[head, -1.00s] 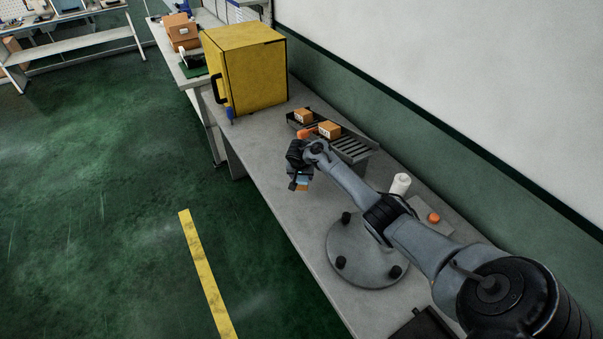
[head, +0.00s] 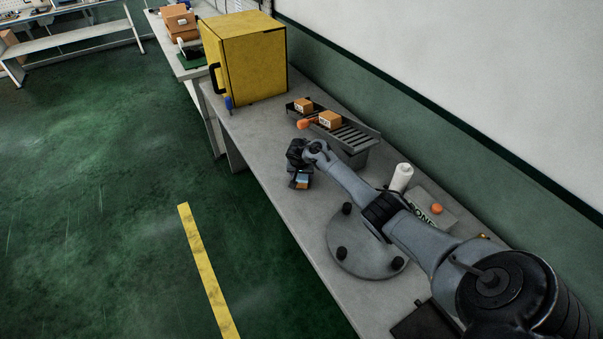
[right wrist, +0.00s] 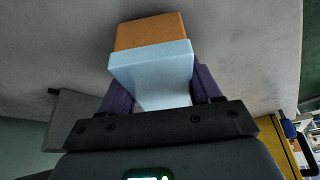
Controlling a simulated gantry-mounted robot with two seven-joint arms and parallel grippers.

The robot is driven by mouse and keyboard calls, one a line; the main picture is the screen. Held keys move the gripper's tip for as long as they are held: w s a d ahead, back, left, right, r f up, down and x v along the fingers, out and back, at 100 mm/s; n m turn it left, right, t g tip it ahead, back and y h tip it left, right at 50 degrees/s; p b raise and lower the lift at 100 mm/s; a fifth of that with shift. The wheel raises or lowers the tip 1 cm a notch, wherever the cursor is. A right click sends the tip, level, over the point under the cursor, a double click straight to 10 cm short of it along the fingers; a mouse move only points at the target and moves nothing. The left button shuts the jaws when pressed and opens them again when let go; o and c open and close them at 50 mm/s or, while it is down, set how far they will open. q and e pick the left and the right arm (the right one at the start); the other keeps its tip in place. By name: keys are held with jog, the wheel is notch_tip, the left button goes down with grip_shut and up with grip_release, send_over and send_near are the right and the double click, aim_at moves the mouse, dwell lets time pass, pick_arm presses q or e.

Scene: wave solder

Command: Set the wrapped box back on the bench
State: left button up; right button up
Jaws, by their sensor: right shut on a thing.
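The wrapped box (right wrist: 150,32) is orange-brown with a pale blue wrap around the part nearest my gripper. My right gripper (head: 299,182) is shut on it, with one dark purple finger on each side in the right wrist view (right wrist: 160,88). In the head view the wrapped box (head: 303,181) shows small, partly hidden by the gripper, over the front part of the grey bench (head: 262,148). I cannot tell whether it touches the bench. My left gripper is not in view.
A yellow cabinet (head: 243,65) stands farther back on the bench. A roller chute (head: 356,138) with small orange boxes (head: 329,119) lies behind the gripper. A round plate with black knobs (head: 352,250) and a white roll (head: 401,178) are nearer. Bench around the gripper is clear.

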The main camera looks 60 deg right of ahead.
jog(key=shift+f, duration=0.2)
dwell(0.3)
jog(key=shift+f+b, duration=0.3)
jog(key=o, duration=1.6)
jog(key=p+v, duration=0.4)
jog(key=v, duration=0.5)
jog(key=shift+v, duration=0.8)
jog(key=shift+r, duration=0.1)
